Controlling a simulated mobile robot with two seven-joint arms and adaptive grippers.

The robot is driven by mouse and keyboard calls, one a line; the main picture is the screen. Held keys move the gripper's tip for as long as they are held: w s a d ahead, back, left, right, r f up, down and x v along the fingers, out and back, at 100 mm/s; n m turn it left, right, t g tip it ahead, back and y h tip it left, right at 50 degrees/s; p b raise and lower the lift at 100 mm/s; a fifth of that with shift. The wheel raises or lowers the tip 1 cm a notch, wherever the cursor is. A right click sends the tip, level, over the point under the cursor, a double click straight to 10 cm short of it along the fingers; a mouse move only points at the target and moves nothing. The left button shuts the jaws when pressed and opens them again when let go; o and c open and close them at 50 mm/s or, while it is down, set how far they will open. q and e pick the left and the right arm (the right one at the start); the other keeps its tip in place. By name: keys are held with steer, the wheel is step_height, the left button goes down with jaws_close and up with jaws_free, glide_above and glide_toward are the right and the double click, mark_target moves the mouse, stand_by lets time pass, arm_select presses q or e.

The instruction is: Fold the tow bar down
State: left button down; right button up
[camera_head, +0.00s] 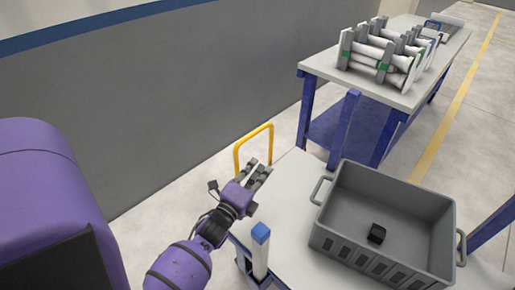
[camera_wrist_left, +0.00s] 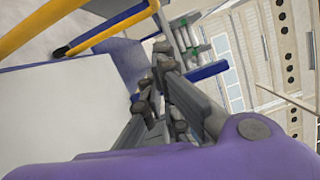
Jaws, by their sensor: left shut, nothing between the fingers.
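The tow bar, a yellow loop (camera_head: 254,136), stands upright at the far left edge of the white-topped cart (camera_head: 283,192). In the left wrist view, yellow bars (camera_wrist_left: 108,30) run across the upper left. My left gripper (camera_head: 263,171) is shut and empty, just in front of the yellow loop in the head view and partly over its lower part. Its shut fingers (camera_wrist_left: 150,98) also show in the left wrist view, apart from the yellow bars in that picture. Whether any part touches the loop cannot be told. My right gripper is not in view.
A grey crate (camera_head: 335,205) with a small black object (camera_head: 377,233) stands on the cart. A blue-capped post (camera_head: 260,246) rises at the near left corner. Behind is a workbench (camera_head: 385,92) with racks of pipes (camera_head: 380,55). A grey wall (camera_head: 170,90) closes the left side.

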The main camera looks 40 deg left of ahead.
arm_select(q)
steer(key=w+a+r+b, duration=0.1)
steer(key=w+a, duration=0.4)
steer(key=w, duration=0.3)
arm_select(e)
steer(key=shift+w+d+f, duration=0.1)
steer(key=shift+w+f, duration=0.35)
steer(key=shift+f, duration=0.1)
arm_select(q)
steer(key=shift+a+r, duration=0.1)
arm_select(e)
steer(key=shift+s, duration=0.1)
arm_select(q)
steer(key=shift+s, duration=0.1)
